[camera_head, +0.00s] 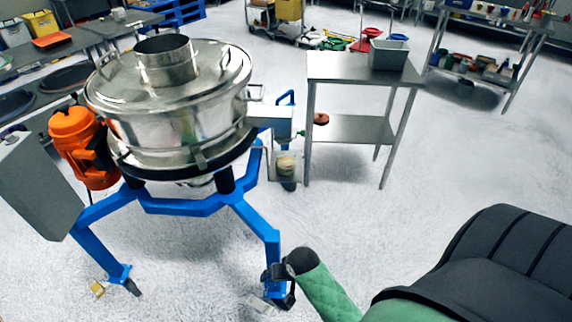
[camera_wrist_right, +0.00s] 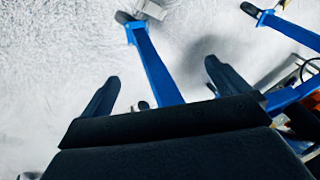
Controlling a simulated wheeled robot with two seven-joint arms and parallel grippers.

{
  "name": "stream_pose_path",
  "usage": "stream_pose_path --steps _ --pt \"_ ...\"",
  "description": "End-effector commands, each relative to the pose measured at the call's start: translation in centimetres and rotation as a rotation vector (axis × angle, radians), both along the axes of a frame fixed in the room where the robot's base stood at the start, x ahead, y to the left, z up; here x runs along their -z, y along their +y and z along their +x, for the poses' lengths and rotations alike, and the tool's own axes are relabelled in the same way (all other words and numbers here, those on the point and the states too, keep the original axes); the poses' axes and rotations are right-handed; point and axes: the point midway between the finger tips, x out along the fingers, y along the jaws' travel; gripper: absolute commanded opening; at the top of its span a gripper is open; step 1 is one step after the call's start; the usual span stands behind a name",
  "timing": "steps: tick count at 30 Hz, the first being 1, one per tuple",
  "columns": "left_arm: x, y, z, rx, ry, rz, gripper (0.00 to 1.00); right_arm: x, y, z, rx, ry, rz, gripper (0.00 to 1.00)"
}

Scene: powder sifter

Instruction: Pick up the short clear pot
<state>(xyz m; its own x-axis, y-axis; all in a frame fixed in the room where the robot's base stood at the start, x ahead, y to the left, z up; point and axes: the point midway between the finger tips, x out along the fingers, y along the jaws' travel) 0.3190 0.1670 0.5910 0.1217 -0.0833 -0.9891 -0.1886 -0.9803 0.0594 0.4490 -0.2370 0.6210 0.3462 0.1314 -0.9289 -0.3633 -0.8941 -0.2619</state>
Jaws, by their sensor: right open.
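A small clear pot (camera_head: 286,164) with pale yellowish material in it shows in the head view, beside the sifter under its side outlet. It is small in the picture, and its lower part and support are hard to make out. My right gripper (camera_wrist_right: 162,70) is open and empty in the right wrist view, its two black fingers well apart. A blue leg of the sifter stand shows behind and between them. In the head view my right arm reaches in from the lower right, low beside the stand's front foot, well below the pot. The pot cannot be made out in the right wrist view. My left gripper is not in view.
The steel sifter (camera_head: 170,100) on its blue stand (camera_head: 185,207) fills the left, with an orange motor (camera_head: 78,145) on its side. A steel table (camera_head: 349,70) with a grey bin (camera_head: 388,54) stands behind the pot.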

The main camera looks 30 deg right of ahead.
Motion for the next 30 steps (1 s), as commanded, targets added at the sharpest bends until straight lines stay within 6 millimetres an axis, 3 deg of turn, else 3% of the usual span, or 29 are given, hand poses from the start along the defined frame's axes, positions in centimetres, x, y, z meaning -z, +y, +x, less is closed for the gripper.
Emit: stream_pose_path --steps 1,5,14,22,27,30 --pt "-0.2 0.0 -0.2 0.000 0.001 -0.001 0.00 -1.1 -1.5 2.2 0.085 -0.031 0.037 1.00" --pt "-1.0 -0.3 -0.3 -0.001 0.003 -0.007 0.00 -3.7 -4.9 6.5 0.302 -0.096 0.150 1.00" --pt "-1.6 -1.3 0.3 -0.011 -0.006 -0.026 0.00 -3.6 -11.7 16.1 0.821 -0.149 0.532 1.00" --pt "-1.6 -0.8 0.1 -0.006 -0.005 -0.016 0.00 -4.4 -20.8 26.5 1.432 -0.137 1.139 1.00" --pt "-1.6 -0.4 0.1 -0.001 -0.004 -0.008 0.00 -4.7 -25.3 30.9 1.719 -0.073 1.517 1.00" --pt "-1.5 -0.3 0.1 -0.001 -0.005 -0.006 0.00 -4.8 -27.1 32.4 1.822 -0.035 1.675 1.00"
